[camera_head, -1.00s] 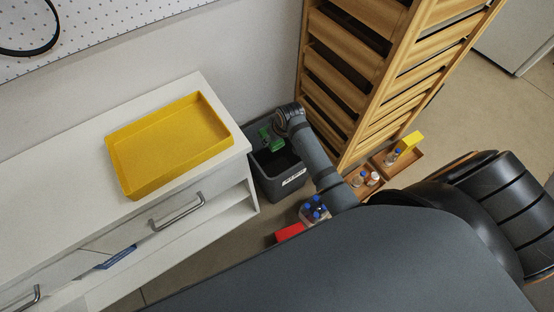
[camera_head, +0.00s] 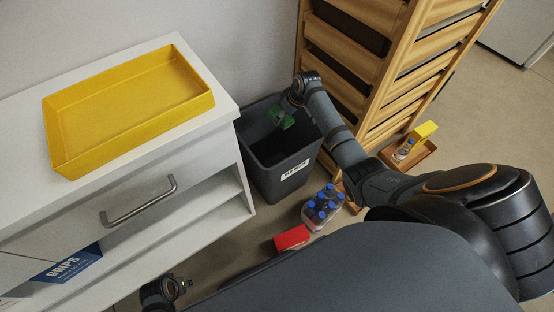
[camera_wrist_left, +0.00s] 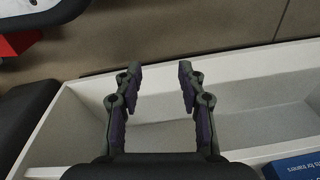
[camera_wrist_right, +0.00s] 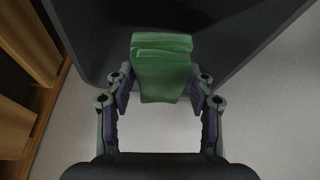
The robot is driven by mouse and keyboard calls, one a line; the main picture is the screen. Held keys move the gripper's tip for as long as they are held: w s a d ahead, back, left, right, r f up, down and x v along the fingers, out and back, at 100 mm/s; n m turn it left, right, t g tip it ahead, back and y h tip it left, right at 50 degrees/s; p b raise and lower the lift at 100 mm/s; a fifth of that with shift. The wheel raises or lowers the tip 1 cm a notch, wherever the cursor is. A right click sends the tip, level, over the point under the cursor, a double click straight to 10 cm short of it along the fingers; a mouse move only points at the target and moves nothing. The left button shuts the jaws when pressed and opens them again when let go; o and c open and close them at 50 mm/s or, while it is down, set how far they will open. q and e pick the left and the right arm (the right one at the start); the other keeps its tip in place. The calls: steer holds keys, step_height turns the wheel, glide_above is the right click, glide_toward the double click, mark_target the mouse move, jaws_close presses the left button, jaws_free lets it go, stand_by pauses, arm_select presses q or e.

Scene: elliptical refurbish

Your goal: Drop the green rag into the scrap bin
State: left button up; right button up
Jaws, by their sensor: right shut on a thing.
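The green rag (camera_head: 283,120) is held by my right gripper (camera_head: 287,108) over the open top of the dark grey scrap bin (camera_head: 282,178). In the right wrist view the folded rag (camera_wrist_right: 162,68) sits between the fingertips of my right gripper (camera_wrist_right: 160,88), with the dark bin (camera_wrist_right: 95,35) beyond it.
A white cabinet (camera_head: 215,85) with a yellow tray (camera_head: 60,170) stands left of the bin, a wooden rack (camera_head: 400,70) right of it. Blue-capped bottles (camera_head: 322,208) and a red box (camera_head: 291,238) lie on the floor in front. A blue box (camera_head: 70,265) sits on the cabinet's shelf.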

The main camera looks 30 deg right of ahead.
step_height(320, 180, down, 4)
steer(key=b, duration=0.4)
steer(key=shift+b, duration=0.35)
steer(key=shift+f+b, duration=0.65)
steer(key=shift+b, duration=0.2)
arm_select(q)
steer(key=w+d+r+t+h, duration=0.1)
steer(key=d+r, duration=0.3)
steer(key=r, duration=0.5)
steer(key=shift+w+d+r+b, duration=0.3)
steer(key=shift+w+b, duration=0.1)
arm_select(e)
steer(key=shift+f, duration=0.25)
steer(key=o, duration=1.2)
steer(key=v, duration=1.2)
